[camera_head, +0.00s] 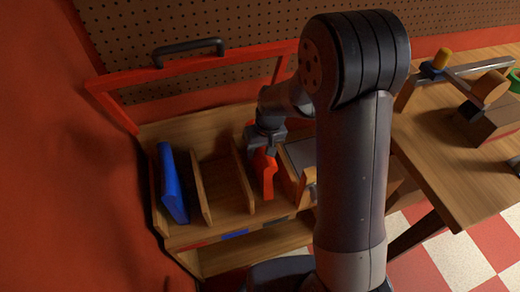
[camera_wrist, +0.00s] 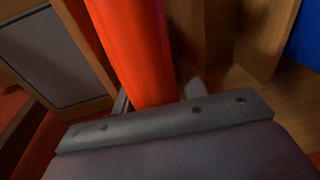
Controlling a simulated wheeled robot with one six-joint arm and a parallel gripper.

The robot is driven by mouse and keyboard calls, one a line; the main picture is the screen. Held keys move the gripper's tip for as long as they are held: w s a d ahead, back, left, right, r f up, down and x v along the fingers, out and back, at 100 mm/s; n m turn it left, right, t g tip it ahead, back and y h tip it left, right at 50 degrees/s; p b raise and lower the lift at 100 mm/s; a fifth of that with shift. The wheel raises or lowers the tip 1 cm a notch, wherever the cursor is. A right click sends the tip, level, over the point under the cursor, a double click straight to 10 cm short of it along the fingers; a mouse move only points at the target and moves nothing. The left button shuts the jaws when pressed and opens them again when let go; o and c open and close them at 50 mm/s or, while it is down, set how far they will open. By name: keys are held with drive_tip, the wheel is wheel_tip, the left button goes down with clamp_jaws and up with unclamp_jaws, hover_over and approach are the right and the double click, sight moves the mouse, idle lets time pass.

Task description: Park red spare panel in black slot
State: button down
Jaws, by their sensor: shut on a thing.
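The red spare panel (camera_head: 266,178) is upright in the head view, at the third bay from the left of the wooden rack. My gripper (camera_head: 262,152) is shut on its upper end. In the wrist view the red panel (camera_wrist: 138,45) runs between the two fingers of my gripper (camera_wrist: 158,95). A dark label (camera_head: 277,220) on the rack's front edge, below this bay, appears to mark the black slot. The panel is between two wooden dividers; I cannot tell whether its lower edge rests on the bay floor.
A blue panel (camera_head: 171,185) leans in the leftmost bay. A blue label (camera_head: 235,233) marks the middle bay, which is empty. A grey-faced part (camera_wrist: 58,55) lies beside the red panel. A red frame with a black handle (camera_head: 188,47) stands open behind. A workbench (camera_head: 440,130) is right.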

drive_tip(key=shift+f, duration=0.2)
drive_tip(key=c, duration=0.8)
unclamp_jaws()
drive_tip(key=shift+r, duration=0.1)
drive_tip(key=shift+s+d+r+p, duration=0.1)
drive_tip(key=shift+d+r+p, duration=0.1)
drive_tip(key=shift+r, duration=1.1)
drive_tip(key=shift+s+d+r+p, duration=0.1)
drive_tip(key=shift+d+r, duration=0.15)
drive_tip(key=shift+r, duration=1)
drive_tip(key=shift+d+r+p, duration=0.1)
drive_tip(key=shift+d+r, duration=0.1)
drive_tip(key=shift+r, duration=1.1)
